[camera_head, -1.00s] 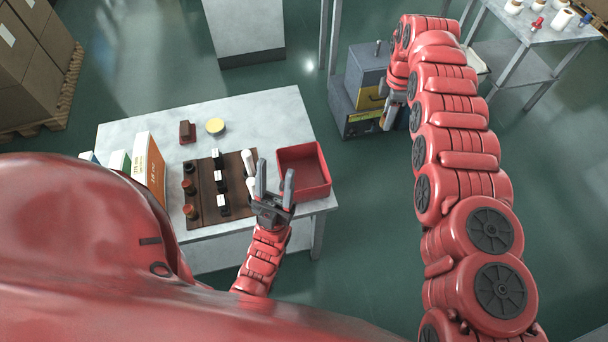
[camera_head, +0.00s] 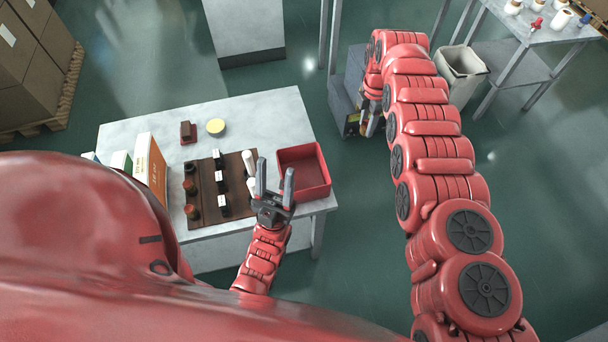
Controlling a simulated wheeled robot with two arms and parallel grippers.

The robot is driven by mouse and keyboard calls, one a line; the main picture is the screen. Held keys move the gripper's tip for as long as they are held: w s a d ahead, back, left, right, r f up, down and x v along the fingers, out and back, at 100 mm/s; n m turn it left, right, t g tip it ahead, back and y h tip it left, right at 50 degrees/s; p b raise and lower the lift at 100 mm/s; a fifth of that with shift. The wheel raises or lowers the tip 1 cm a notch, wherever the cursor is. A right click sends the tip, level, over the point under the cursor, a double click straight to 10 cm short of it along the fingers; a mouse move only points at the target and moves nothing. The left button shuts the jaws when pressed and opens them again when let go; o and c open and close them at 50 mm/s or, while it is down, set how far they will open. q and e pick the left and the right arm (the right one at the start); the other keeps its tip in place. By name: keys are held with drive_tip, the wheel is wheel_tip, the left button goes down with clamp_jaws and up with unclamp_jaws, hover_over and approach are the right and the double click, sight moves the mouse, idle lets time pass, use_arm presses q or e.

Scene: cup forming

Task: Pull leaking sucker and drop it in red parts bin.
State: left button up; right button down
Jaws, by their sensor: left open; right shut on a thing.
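The red parts bin (camera_head: 310,192) stands open at the right edge of the work table. It looks empty from here. My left gripper (camera_head: 275,174) is open and empty, fingers pointing up, just left of the bin. My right gripper (camera_head: 368,125) hangs over the floor, in front of the grey machine (camera_head: 345,95) and right of the table. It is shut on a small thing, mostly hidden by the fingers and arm. I cannot make out whether that thing is the leaking sucker.
On the work table (camera_head: 250,115) are a brown mat (camera_head: 209,213) with several small parts, a yellow disc (camera_head: 215,126), a brown block (camera_head: 187,132) and an orange-white box (camera_head: 150,165). A waste bin (camera_head: 461,72) and side table (camera_head: 530,32) stand at the upper right.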

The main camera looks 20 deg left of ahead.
drive_tip(key=shift+s+a+f+n, duration=0.2)
drive_tip(key=shift+a+n, duration=0.2)
drive_tip(key=s+a+f+n+p, duration=0.2)
drive_tip(key=s+a+f+n, duration=0.3)
drive_tip(key=s+a+n, duration=0.6)
wheel_tip(320, 180, down, 6)
drive_tip(key=w+a+n+b, duration=0.1)
drive_tip(key=b, duration=0.3)
drive_tip(key=shift+w, duration=0.2)
drive_tip(key=shift+c, duration=2.2)
unclamp_jaws()
